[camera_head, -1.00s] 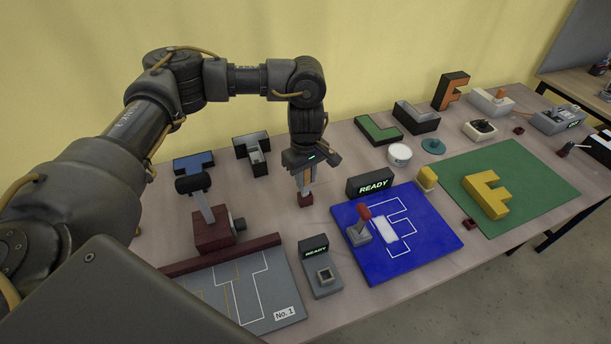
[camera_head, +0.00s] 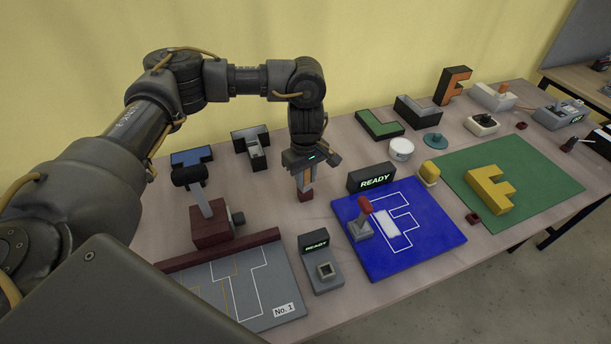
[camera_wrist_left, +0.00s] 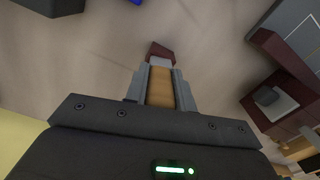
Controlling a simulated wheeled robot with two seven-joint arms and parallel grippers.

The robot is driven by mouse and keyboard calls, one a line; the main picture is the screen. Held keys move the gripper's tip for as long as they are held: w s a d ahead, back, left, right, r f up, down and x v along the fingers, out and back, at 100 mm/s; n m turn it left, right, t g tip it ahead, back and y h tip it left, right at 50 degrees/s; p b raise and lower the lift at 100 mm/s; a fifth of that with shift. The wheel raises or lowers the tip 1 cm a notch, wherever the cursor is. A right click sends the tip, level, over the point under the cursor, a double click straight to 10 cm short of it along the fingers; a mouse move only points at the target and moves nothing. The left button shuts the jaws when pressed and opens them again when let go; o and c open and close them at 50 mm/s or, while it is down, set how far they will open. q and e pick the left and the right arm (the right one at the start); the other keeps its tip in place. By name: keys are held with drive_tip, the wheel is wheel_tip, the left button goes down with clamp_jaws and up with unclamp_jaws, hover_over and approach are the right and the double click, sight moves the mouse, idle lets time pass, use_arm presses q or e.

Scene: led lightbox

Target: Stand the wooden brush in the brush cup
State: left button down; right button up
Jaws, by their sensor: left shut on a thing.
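My left gripper (camera_head: 304,182) points down over the back middle of the table, shut on the wooden brush (camera_head: 301,179). In the left wrist view the brush's orange-brown handle (camera_wrist_left: 162,88) lies between the grey fingers (camera_wrist_left: 160,85), with a pale grey part beyond it. A small dark red block, which looks like the brush cup (camera_head: 306,196), is directly below the fingertips. It also shows past the brush's end in the left wrist view (camera_wrist_left: 160,49). The fingers hide the join, so I cannot tell how deep the brush sits in it. My right gripper is out of view.
A dark red fixture with a black-headed lever (camera_head: 212,225) stands left of the gripper. A READY box (camera_head: 371,178) and blue board (camera_head: 420,245) lie right. A white round pot (camera_head: 401,149) stands behind them. Bare table surrounds the dark red block.

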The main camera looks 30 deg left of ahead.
use_arm(q)
drive_tip(key=c, duration=1.1)
unclamp_jaws()
wheel_tip(320, 180, up, 10)
drive_tip(key=shift+r+b, duration=0.15)
drive_tip(key=shift+b, duration=0.4)
drive_tip(key=shift+r, duration=0.25)
drive_tip(key=shift+a, duration=0.1)
